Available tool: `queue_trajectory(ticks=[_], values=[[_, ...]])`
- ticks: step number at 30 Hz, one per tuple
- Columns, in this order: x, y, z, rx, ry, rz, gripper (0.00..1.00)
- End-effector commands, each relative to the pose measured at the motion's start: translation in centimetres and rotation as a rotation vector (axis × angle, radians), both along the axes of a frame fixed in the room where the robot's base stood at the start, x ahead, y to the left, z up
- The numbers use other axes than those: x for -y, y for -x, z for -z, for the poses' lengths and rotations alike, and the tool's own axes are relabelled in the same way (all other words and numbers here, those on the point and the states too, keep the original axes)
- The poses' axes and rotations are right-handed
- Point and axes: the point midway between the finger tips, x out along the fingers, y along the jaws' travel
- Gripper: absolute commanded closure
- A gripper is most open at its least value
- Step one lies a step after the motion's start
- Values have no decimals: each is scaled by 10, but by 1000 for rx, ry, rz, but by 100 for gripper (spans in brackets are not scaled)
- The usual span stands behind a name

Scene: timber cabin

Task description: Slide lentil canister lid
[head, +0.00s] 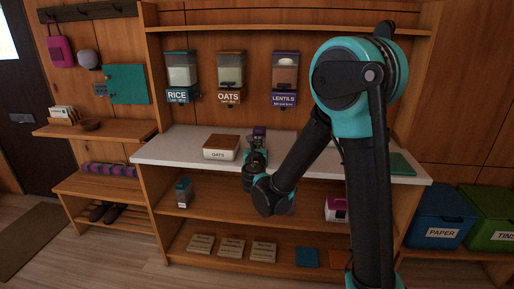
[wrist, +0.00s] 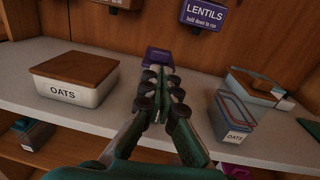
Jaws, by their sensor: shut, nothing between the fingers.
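A small purple-topped item (head: 259,131) stands on the pale counter, and its purple top shows in the wrist view (wrist: 157,56) just beyond my fingertips. Its label and most of its body are hidden behind my gripper, so I cannot tell whether it is the lentil canister. A clear wall dispenser with a purple LENTILS label (head: 284,98) hangs above; the label also shows in the wrist view (wrist: 205,14). My gripper (head: 257,144) is shut and empty at the counter's front. In the wrist view its fingers (wrist: 163,85) point at the purple item; contact cannot be told.
A wooden-lidded OATS box (head: 221,148) sits left of my gripper. In the wrist view, a blue-rimmed container (wrist: 234,112) and a glass box (wrist: 258,86) stand to the right. RICE (head: 181,76) and OATS (head: 231,76) dispensers hang on the wall. A shelf lies below.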

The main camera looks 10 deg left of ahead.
Motion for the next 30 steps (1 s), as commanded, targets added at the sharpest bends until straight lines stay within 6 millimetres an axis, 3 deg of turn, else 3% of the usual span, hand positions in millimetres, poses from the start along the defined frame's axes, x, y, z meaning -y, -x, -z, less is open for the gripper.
queue_trajectory(ticks=[6, 12, 30], values=[[-1, -42, 0, 0, -1, 3, 100], [-3, -64, 0, 0, -2, 2, 100], [-4, -78, 0, -1, -2, 1, 100]])
